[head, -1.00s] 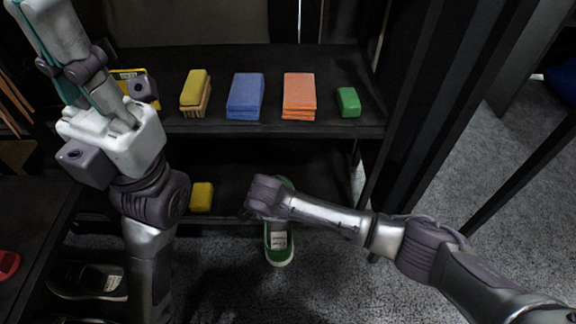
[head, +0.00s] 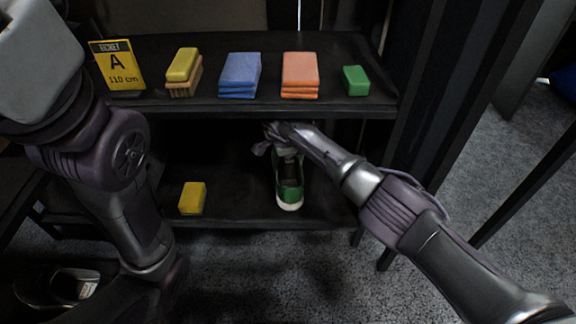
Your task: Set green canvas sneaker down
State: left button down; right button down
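The green canvas sneaker (head: 290,193) is on the lower shelf (head: 238,203), with its white-soled end toward the shelf's front edge. My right gripper (head: 277,148) reaches in under the upper shelf at the sneaker's far end. Its fingers are mostly hidden, so I cannot tell whether they hold the sneaker. I also cannot tell whether the sole rests fully on the shelf. My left arm comes in from the left, and its gripper is outside the picture.
A yellow sponge (head: 192,198) lies left of the sneaker on the lower shelf. The upper shelf (head: 330,104) holds a yellow sign (head: 117,66), a brush (head: 184,73), blue cloths (head: 240,75), orange cloths (head: 300,75) and a green block (head: 356,80). A dark shoe (head: 58,288) is at lower left.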

aim_at(289, 166)
notch_tip(289, 166, down, 4)
jog(key=b, duration=0.3)
jog(key=shift+r, duration=0.4)
jog(key=c, duration=1)
grip_release()
